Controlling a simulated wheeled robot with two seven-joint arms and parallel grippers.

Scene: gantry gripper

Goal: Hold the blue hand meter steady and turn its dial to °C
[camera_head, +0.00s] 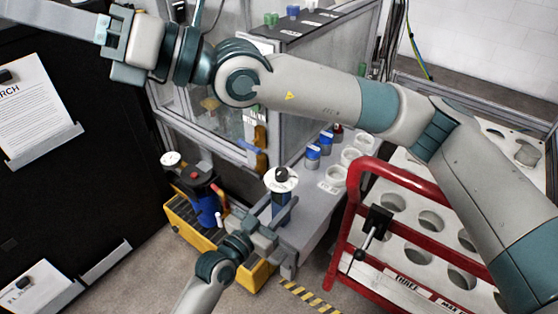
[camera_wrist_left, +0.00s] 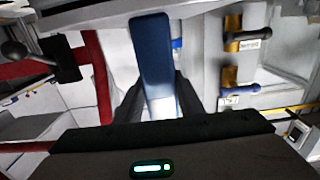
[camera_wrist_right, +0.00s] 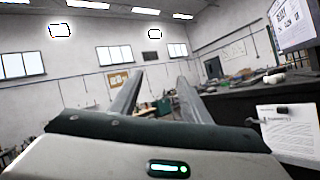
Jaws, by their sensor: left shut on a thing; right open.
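The blue hand meter (camera_head: 279,207) stands upright above the grey bench edge. Its round white face (camera_head: 290,185) with a dark dial knob (camera_head: 282,174) is on top. The dial's markings are too small to read. My left gripper (camera_head: 277,215) is shut on the meter's blue body. In the left wrist view the blue body (camera_wrist_left: 152,60) sits between the two fingers. My right gripper (camera_wrist_right: 157,80) is open and empty. Its arm crosses the top of the head view, and the gripper is at the upper left, far from the meter.
A red-railed cart (camera_head: 345,225) with round holes stands at the right. Blue-capped jars (camera_head: 312,157) and white cups are on the grey bench (camera_head: 312,205). A yellow crate (camera_head: 183,222) with a blue and red item stands left. A dark board (camera_head: 80,140) with papers fills the far left.

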